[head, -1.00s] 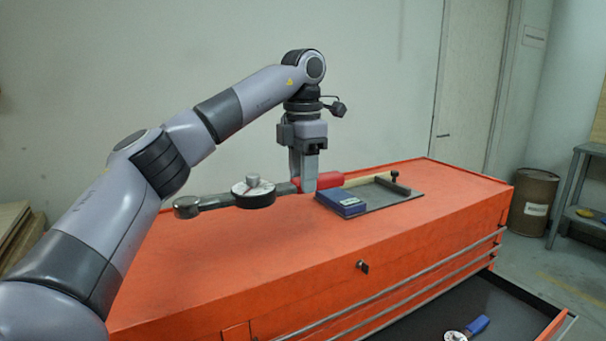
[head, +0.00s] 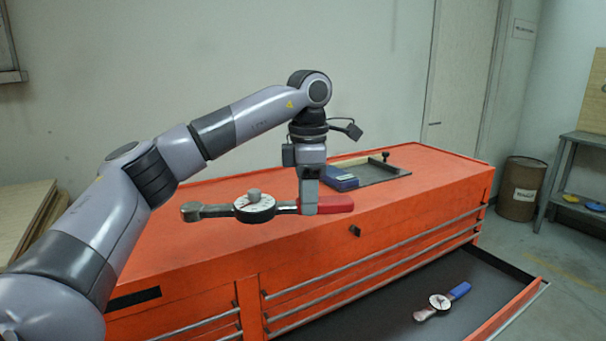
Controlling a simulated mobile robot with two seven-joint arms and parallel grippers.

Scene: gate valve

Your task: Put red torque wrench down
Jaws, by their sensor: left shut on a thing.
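The red torque wrench (head: 254,206) has a red handle, a round white dial and a grey head pointing left. My left gripper (head: 308,208) is shut on it near the red handle, with the fingers pointing down. The wrench is level and appears above the front part of the orange cabinet top (head: 215,245); I cannot tell how large the gap is. My right gripper is not in view.
An open drawer (head: 390,300) at the lower right holds a blue-handled torque wrench (head: 440,301). A brown barrel (head: 521,188) stands beyond.

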